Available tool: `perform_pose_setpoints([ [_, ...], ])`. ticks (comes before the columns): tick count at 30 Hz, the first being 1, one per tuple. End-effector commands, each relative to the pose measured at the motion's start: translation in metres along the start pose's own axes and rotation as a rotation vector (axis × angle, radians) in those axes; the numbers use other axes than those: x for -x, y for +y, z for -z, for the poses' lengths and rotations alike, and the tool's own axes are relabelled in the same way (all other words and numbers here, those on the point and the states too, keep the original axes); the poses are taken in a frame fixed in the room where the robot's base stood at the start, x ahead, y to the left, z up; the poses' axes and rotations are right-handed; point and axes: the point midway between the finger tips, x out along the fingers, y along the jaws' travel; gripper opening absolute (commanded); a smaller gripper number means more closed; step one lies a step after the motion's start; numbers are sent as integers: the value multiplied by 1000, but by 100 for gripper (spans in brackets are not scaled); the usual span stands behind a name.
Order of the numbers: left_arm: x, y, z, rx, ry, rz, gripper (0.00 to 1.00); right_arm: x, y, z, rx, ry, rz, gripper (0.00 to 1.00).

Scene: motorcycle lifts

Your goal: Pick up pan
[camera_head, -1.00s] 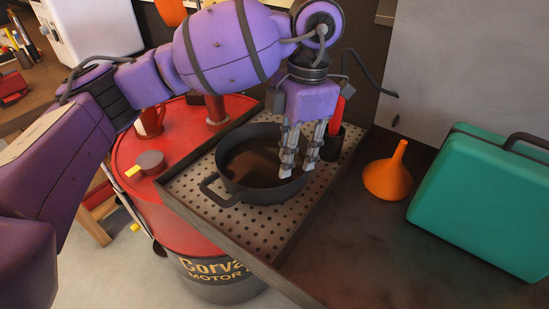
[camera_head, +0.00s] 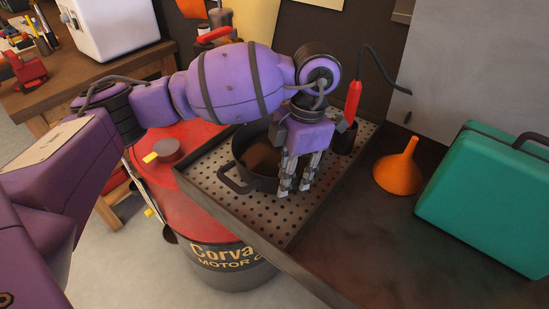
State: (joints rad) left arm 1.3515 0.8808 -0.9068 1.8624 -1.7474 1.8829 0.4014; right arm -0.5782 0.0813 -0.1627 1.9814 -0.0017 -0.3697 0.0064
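The black pan (camera_head: 258,181) sits on a perforated metal tray, with one looped handle (camera_head: 232,182) at its front left. Its inside looks brownish and empty. My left gripper (camera_head: 294,188) points down at the pan's front right side, its two fingers apart with a narrow gap and nothing seen between them. The fingers overlap the pan's right wall in the picture; I cannot tell whether they touch it. The hand and forearm hide the pan's back and right rim. My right gripper is not in view.
The perforated tray (camera_head: 210,180) has a raised dark rim. A dark cup with a red-handled tool (camera_head: 353,98) stands close right of my gripper. An orange funnel (camera_head: 398,176) and teal case (camera_head: 490,195) are further right. A red drum (camera_head: 190,215) is at left.

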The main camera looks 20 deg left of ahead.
Motion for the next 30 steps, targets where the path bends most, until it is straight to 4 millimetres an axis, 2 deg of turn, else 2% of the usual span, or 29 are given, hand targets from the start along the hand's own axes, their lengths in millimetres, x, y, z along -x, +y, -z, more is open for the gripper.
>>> perform_pose_setpoints([
  [1,0,0,0,0,0,0,19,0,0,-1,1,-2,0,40],
  [5,0,0,0,0,0,0,2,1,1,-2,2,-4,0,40],
  [6,0,0,0,0,0,0,0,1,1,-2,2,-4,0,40],
  [30,3,-1,0,-3,-2,2,0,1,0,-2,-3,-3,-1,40],
])
